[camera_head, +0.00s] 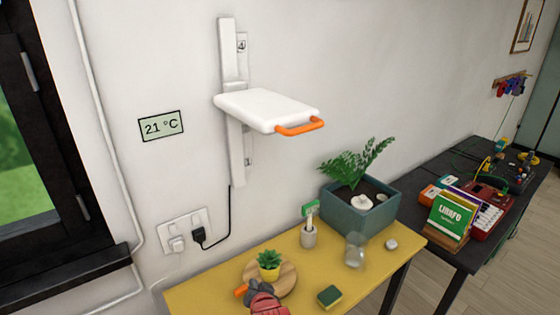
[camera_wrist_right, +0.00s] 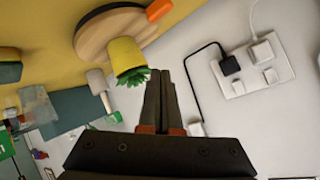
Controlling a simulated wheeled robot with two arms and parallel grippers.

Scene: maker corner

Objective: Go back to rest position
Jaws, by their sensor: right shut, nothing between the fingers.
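My right gripper (camera_head: 262,291) is at the bottom of the head view, at the front edge of the yellow table (camera_head: 217,285). In the right wrist view its two dark fingers (camera_wrist_right: 160,88) are together with nothing between them. A small plant in a yellow pot (camera_head: 269,270) stands on a round wooden board (camera_head: 284,282) just beyond the gripper. The pot (camera_wrist_right: 126,57) and board (camera_wrist_right: 92,36) also show in the right wrist view. My left gripper is not in view.
A white wall-mounted shelf (camera_head: 265,107) with an orange handle (camera_head: 300,128) juts out above. A dark table (camera_head: 460,248) stands right.

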